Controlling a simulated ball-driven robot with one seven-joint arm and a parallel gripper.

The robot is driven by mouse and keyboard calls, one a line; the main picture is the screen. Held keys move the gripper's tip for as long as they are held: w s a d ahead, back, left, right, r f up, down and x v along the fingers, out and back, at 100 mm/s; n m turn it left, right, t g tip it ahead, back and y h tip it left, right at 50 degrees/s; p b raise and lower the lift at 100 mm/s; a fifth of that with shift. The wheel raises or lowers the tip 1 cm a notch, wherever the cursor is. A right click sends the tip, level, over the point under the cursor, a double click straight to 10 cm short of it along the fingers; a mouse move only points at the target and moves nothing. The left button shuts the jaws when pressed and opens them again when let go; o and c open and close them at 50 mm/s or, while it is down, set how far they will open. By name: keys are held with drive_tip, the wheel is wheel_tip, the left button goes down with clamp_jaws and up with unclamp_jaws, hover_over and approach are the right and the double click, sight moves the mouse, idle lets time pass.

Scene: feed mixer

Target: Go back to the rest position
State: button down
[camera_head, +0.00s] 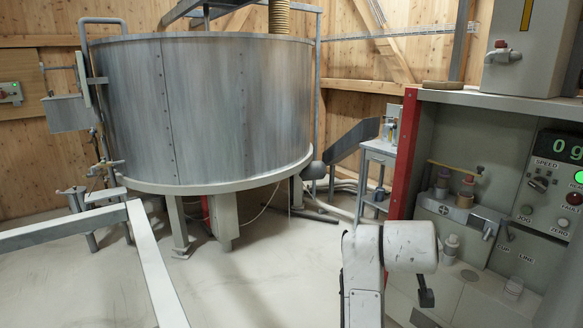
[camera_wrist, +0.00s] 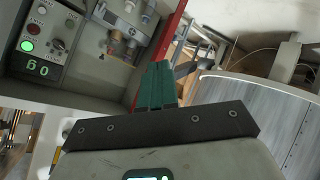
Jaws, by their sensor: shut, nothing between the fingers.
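My gripper (camera_wrist: 157,86) shows in the wrist view as two green fingers lying together at the front of a dark mounting plate. It is shut and empty. The fingers point past the control cabinet (camera_wrist: 88,70) on the left, toward the red post and the floor area beyond. In the head view my white arm rises at the lower middle, in front of the cabinet (camera_head: 473,96). My fingers cannot be made out there.
A large round metal mixer tank (camera_head: 215,105) stands at the back left. A metal railing (camera_head: 150,260) crosses the left foreground. The cabinet's display (camera_head: 566,149) and lit green button are at the right. A small side table (camera_head: 379,150) stands behind. Pale floor lies open between.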

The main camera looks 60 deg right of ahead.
drive_tip(key=w+a+f+n+t+y+p, duration=0.2)
drive_tip(key=w+a+f+n+t+y, duration=0.3)
drive_tip(key=w+a+f, duration=0.7)
drive_tip(key=s+a+f+n+g+y, duration=0.1)
drive_tip(key=s+a+f+n+y, duration=0.1)
drive_tip(key=a+f, duration=0.5)
drive_tip(key=s+a+f+n+g+y+p, duration=0.1)
drive_tip(key=a+f, duration=0.5)
drive_tip(key=a, duration=0.8)
drive_tip(key=s+n+g+y, duration=0.1)
drive_tip(key=s+n+y, duration=0.1)
drive_tip(key=s, duration=0.1)
drive_tip(key=shift+s+a+f+y, duration=0.15)
drive_tip(key=shift+a+f+y, duration=0.2)
drive_tip(key=shift+a+y, duration=0.05)
drive_tip(key=shift+f, duration=0.1)
